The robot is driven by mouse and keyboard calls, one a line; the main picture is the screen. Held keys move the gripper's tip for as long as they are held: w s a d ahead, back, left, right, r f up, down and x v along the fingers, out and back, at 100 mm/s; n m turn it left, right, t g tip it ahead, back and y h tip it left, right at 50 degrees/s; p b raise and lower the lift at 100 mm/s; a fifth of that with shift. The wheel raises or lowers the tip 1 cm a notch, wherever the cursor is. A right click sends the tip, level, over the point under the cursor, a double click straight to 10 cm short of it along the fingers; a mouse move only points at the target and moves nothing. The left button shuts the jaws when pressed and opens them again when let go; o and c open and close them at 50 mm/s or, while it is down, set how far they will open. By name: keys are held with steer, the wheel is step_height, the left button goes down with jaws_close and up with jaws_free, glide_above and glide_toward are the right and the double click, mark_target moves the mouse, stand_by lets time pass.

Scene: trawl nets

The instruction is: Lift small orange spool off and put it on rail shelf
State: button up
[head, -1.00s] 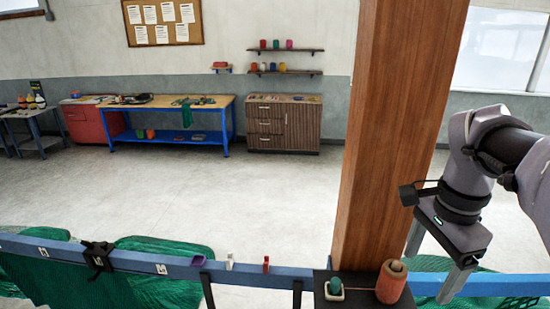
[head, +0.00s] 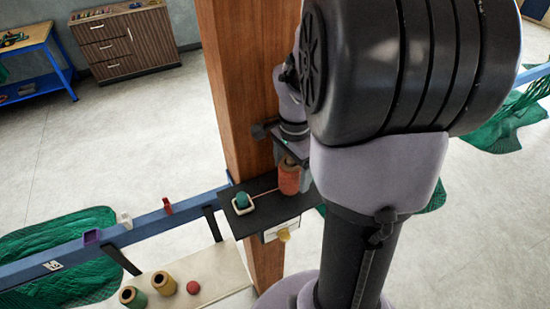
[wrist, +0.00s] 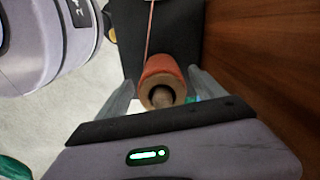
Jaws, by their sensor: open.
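The orange spool (head: 289,180) stands upright on a small black shelf (head: 262,219) fixed to the wooden post. A tan peg end shows in its top in the wrist view, where the spool (wrist: 158,68) sits between my fingers. My gripper (wrist: 163,80) is open, one finger on each side of the spool; I cannot tell whether they touch it. In the head view my gripper (head: 293,168) is over the spool, partly hidden by my arm. A pale shelf (head: 215,268), likely the rail shelf, hangs below the blue rail (head: 145,227).
A thread runs from the spool to a teal ball (head: 242,200) in a white dish. The pale shelf holds a green spool (head: 133,298), a yellow spool (head: 164,284) and a red ball (head: 193,288). The wooden post (head: 237,80) stands close beside my gripper.

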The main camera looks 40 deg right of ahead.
steer(key=shift+w+f, duration=0.3)
steer(key=shift+f, duration=0.4)
steer(key=shift+s+a+r, duration=0.1)
steer(key=shift+s, duration=0.1)
steer(key=shift+c, duration=0.9)
steer(key=c, duration=1.4)
